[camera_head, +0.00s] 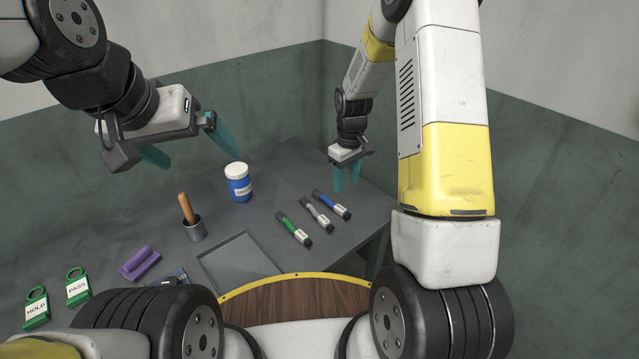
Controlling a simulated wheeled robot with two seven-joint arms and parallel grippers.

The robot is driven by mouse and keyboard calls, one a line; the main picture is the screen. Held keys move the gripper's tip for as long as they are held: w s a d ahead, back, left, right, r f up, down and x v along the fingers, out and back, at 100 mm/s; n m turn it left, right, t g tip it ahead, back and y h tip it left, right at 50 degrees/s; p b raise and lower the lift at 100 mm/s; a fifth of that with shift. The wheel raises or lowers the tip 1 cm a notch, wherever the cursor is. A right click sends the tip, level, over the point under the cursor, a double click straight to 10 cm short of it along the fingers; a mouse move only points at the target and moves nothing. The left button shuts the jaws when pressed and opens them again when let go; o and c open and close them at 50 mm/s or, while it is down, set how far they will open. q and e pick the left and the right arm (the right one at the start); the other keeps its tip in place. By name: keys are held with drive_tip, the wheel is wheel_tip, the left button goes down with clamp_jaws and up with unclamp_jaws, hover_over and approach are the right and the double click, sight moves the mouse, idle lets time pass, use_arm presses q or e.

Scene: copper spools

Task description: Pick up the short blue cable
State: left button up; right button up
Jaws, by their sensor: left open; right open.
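The short blue cable (331,204) lies on the grey table, a short blue piece with black ends and a white label. It is the rightmost of three similar pieces, beside a grey one (316,212) and a green one (293,229). My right gripper (346,186) is open and empty, its teal fingers pointing down close to the blue piece in the picture. I cannot tell the exact height of its fingertips. My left gripper (201,161) is open and empty, raised over the table's left part, well away from the cable.
A blue jar with a white lid (238,183) and a cup (195,230) holding a wooden-handled tool stand left of the cables. A shallow grey tray (238,263), a purple object (139,263) and green PASS (77,287) and HOLD (36,307) tags lie nearer.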

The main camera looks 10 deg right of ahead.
sight(341, 208)
drive_tip(key=f, duration=0.1)
drive_tip(key=w+f, duration=0.1)
drive_tip(key=f, duration=0.1)
drive_tip(key=shift+a+f+n, duration=0.15)
drive_tip(key=shift+a+n, duration=0.05)
drive_tip(key=shift+n, duration=0.1)
drive_tip(key=f, duration=0.7)
drive_tip(key=shift+s+a+f, duration=0.1)
drive_tip(key=shift+s+a, duration=0.05)
drive_tip(key=shift+a, duration=0.05)
clamp_jaws()
